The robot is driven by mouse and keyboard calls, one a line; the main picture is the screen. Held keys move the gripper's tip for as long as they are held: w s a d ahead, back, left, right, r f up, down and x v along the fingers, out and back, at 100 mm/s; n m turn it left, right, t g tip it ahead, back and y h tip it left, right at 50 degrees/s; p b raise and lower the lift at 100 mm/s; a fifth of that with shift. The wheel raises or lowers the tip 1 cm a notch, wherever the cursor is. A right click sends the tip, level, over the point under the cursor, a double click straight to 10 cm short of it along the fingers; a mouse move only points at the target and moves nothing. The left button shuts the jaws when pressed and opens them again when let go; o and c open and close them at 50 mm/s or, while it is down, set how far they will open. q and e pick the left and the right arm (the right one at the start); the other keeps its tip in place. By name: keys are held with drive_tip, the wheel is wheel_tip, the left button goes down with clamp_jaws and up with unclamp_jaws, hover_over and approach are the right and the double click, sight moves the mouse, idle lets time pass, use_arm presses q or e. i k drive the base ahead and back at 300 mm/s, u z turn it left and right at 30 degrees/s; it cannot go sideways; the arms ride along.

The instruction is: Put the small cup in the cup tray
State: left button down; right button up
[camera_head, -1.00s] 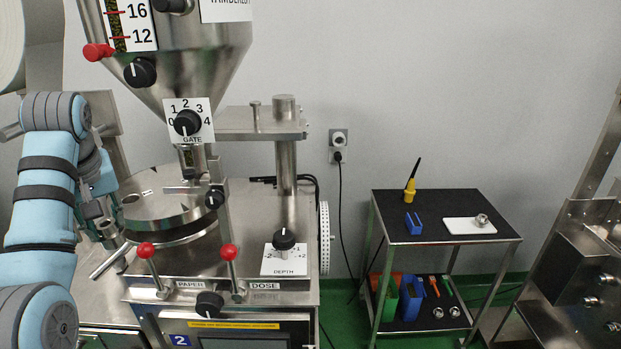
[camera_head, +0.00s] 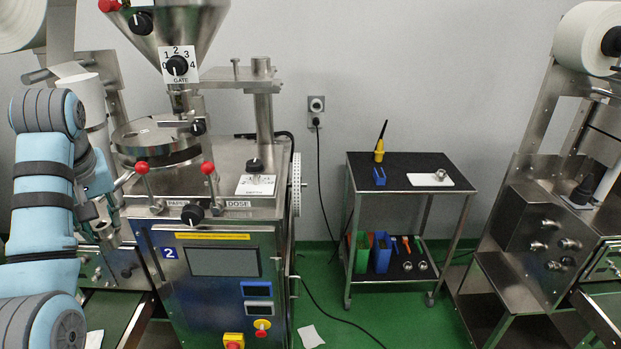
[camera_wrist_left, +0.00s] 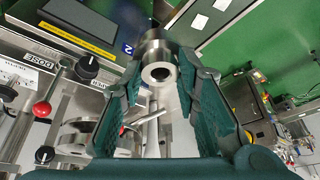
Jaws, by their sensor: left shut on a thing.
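My left gripper (camera_head: 98,222) hangs at the left of the numbered machine, and shows from behind in the left wrist view (camera_wrist_left: 160,78). Its two green fingers are shut on a small round metal cup (camera_wrist_left: 157,72), with a dark round hole facing the camera. The cup is held in the air. A white flat tray (camera_head: 417,180) lies on the black top of a cart at the right and bears one small metal piece (camera_head: 440,174). I cannot tell if it is the cup tray. My right gripper is out of view.
The steel machine (camera_head: 215,262) with red-knobbed levers and a hopper stands beside the gripper. The cart (camera_head: 400,160) also bears a yellow tool (camera_head: 380,150) and a blue holder (camera_head: 379,176). Another machine (camera_head: 540,220) stands at the right.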

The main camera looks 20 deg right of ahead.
sight(421, 180)
drive_tip(key=k, duration=0.35)
drive_tip(key=z, duration=1.1)
drive_tip(key=i, duration=3.25)
drive_tip(key=z, duration=1.35)
